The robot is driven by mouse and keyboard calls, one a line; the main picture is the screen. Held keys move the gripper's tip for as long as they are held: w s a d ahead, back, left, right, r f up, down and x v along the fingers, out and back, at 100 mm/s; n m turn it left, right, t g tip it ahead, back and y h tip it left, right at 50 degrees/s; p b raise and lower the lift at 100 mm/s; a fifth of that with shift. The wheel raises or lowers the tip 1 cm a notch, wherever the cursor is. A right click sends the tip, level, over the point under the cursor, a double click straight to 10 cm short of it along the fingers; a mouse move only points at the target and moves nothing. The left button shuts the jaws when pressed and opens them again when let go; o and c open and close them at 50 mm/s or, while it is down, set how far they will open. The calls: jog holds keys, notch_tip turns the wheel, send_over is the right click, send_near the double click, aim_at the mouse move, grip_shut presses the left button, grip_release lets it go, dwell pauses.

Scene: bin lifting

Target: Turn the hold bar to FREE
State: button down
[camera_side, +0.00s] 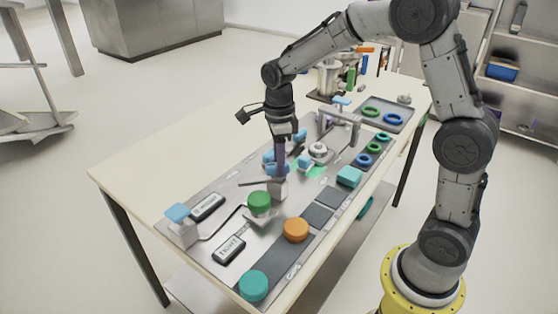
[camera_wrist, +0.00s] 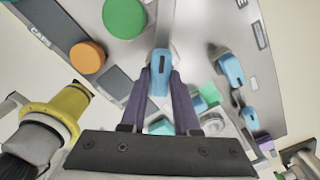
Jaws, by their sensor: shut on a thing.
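My gripper (camera_side: 279,170) points down over the middle of the grey panel (camera_side: 315,184). In the wrist view my two dark fingers (camera_wrist: 160,78) are shut on a blue handle (camera_wrist: 160,67) with a dark slot in its top. It appears to be the hold bar, but no FREE mark can be read beside it. In the side view my fingers hide most of that handle. A thin grey bar (camera_side: 256,183) and a grey block (camera_side: 278,189) show just below my fingertips.
A green knob (camera_side: 259,201), an orange knob (camera_side: 296,229) and a teal knob (camera_side: 253,285) stand near the front. Other blue handles (camera_wrist: 229,67) stand close by. A grey arch (camera_side: 341,120) rises behind. A tray (camera_side: 397,122) of rings lies at the far right.

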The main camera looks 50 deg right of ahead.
jog(key=m, duration=0.4)
jog(key=shift+r, duration=0.1)
jog(key=shift+m, duration=1.9)
jog(key=c, duration=0.6)
grip_release()
jog(key=shift+c, duration=0.2)
notch_tip(320, 180, up, 14)
